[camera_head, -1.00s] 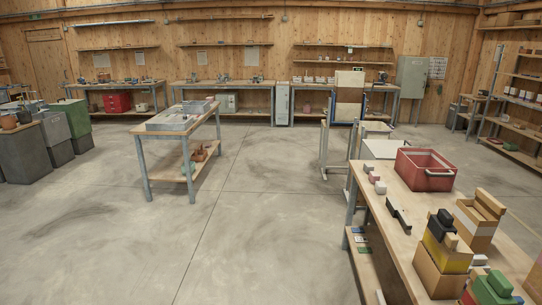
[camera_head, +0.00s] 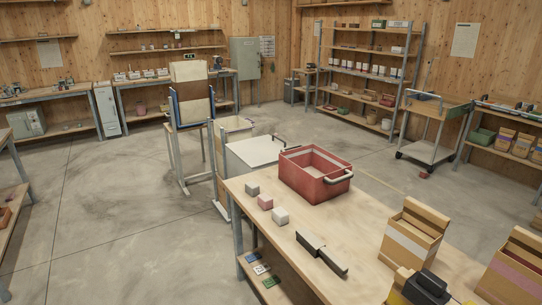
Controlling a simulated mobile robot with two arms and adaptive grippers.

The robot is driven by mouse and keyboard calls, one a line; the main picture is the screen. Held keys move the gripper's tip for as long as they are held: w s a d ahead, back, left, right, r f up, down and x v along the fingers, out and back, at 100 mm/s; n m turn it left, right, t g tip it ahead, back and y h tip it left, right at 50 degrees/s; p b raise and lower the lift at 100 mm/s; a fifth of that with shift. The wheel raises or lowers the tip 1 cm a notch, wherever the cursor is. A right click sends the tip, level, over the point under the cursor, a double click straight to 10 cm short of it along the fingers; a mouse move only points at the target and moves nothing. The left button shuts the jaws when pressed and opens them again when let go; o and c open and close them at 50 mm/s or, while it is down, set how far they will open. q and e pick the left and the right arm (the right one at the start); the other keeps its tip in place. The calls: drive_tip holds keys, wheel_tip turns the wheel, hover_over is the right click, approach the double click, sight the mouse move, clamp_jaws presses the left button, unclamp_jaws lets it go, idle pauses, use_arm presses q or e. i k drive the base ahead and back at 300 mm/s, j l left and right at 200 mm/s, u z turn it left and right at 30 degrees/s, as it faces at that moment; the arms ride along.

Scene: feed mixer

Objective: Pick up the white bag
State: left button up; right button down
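A small white block-like object (camera_head: 280,217) lies on the near wooden table (camera_head: 340,225); it may be the white bag, but it is too small to be sure. A pink one (camera_head: 265,202) and a grey one (camera_head: 252,189) lie in a row behind it. On the table's lower shelf are small flat packets, including a pale one (camera_head: 261,269) between a blue and a green one. Neither of my grippers is in view.
A red crate (camera_head: 308,187) with a handle stands at the table's far end. A wheeled cart (camera_head: 433,130) stands farther back. The floor (camera_head: 130,210) at left is clear.

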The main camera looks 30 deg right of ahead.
sight(413, 236)
drive_tip(key=i+z, duration=0.5)
drive_tip(key=i+j+z, duration=0.25)
drive_tip(key=i+z, duration=0.25)
drive_tip(key=k+l, duration=0.05)
drive_tip(key=k, duration=0.05)
